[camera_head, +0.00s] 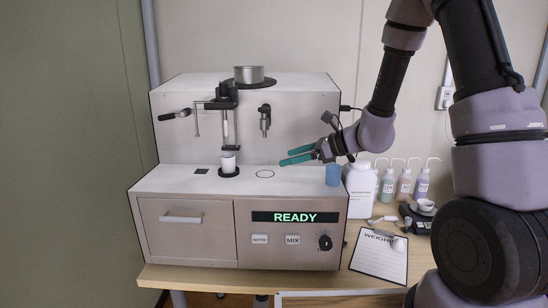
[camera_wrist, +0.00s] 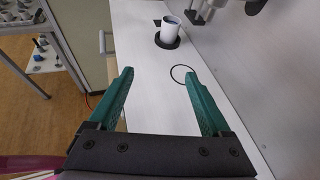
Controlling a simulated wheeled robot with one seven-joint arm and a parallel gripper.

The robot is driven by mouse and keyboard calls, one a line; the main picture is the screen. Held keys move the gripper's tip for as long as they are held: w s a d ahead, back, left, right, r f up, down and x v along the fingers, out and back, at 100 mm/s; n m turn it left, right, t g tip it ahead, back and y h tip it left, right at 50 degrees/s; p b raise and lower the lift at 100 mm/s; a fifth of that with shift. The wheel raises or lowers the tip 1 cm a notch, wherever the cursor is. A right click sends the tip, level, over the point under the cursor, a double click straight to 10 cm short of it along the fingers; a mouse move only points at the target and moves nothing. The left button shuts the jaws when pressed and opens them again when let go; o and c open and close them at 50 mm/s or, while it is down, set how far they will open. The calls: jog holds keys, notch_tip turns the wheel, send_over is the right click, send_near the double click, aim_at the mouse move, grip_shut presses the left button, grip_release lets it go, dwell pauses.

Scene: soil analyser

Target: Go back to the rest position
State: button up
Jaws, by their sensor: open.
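My gripper (camera_head: 297,155) has teal fingers and hangs above the deck of the soil analyser (camera_head: 160,180), pointing left in the head view. In the wrist view my gripper (camera_wrist: 160,100) is open, with nothing between its fingers. The analyser's display reads READY (camera_head: 295,217). A white cup (camera_head: 228,163) stands on a dark round holder on the deck, apart from my fingers; the cup also shows in the wrist view (camera_wrist: 170,31). A printed black circle (camera_head: 265,174) on the deck is bare.
A blue cup (camera_head: 333,175) stands on the deck's right end, below my wrist. A white bottle (camera_head: 359,190), several wash bottles (camera_head: 404,183), a scale (camera_head: 413,219) and a clipboard (camera_head: 379,257) are on the table to the right. A metal pan (camera_head: 249,75) sits on top of the analyser.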

jog(key=s+d+r+n+g+h, duration=0.3)
jog(key=s+d+r+n, duration=0.2)
jog(key=s+r+n, duration=0.65)
jog(key=s+d+r+n+t+h, duration=0.2)
jog(key=s+d+r+n+h, duration=0.1)
jog(key=d, duration=0.4)
jog(key=s+d+r+n+t+h, duration=0.3)
jog(key=s+d+r+h, duration=0.1)
jog(key=d, duration=0.3)
jog(key=shift+s+d+r, duration=0.15)
jog(key=shift+s+r, duration=0.05)
jog(key=shift+s, duration=0.65)
